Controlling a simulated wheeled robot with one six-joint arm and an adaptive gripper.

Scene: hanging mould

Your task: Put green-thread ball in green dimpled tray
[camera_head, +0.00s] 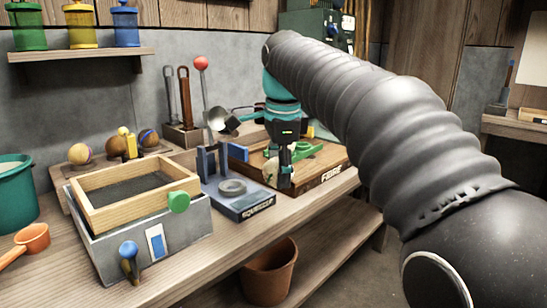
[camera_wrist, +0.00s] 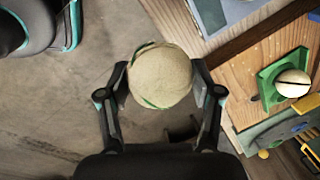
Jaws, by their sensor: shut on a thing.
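My gripper (camera_wrist: 162,98) is shut on the green-thread ball (camera_wrist: 165,75), a beige ball with a thin green line, held between both fingers. In the head view my gripper (camera_head: 284,182) hangs at the front of the board marked FIBRE, and a pale bit of the ball (camera_head: 268,171) shows beside it. The green dimpled tray (camera_wrist: 267,78) lies on the wood to the right of the ball in the wrist view. A cream ball with a dark line (camera_wrist: 293,83) sits on it. In the head view the green tray (camera_head: 305,151) is partly hidden behind my gripper.
A blue-grey press marked SQUEEZE (camera_head: 257,204) stands left of the FIBRE board (camera_head: 335,172). A wooden-framed screen (camera_head: 97,217) sits on a grey box further left. Tall tools (camera_head: 184,100) stand behind. A terracotta pot (camera_head: 268,280) is below the bench.

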